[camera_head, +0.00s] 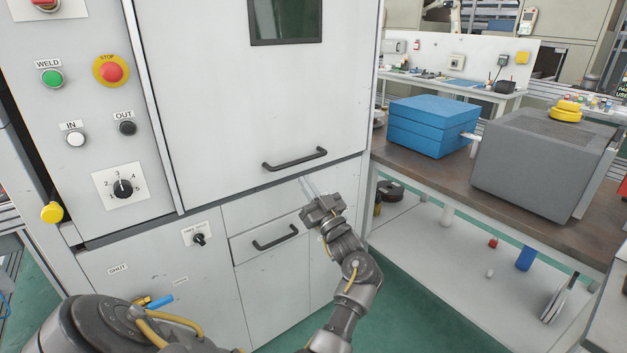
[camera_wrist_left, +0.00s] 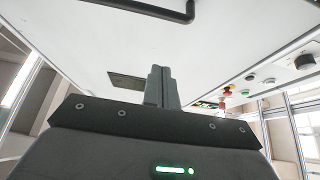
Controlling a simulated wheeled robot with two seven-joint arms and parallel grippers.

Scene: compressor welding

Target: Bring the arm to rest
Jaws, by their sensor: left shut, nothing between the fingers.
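My left gripper (camera_head: 308,185) is in front of the welding cabinet's white door (camera_head: 240,110), just below the long dark door handle (camera_head: 295,159). In the head view its fingers look pale and point up and left. In the left wrist view the two dark fingers (camera_wrist_left: 161,84) stand together, shut, with nothing between them. The handle also shows in the left wrist view (camera_wrist_left: 150,8), apart from the fingers. My left arm comes up from the bottom of the head view. The right gripper is not in view.
A drawer handle (camera_head: 275,238) is left of the gripper. A control panel carries a green weld button (camera_head: 52,78), a red stop button (camera_head: 111,71) and a numbered dial (camera_head: 123,188). On the right, a bench (camera_head: 425,168) bears a blue box (camera_head: 432,125) and a grey box (camera_head: 540,155).

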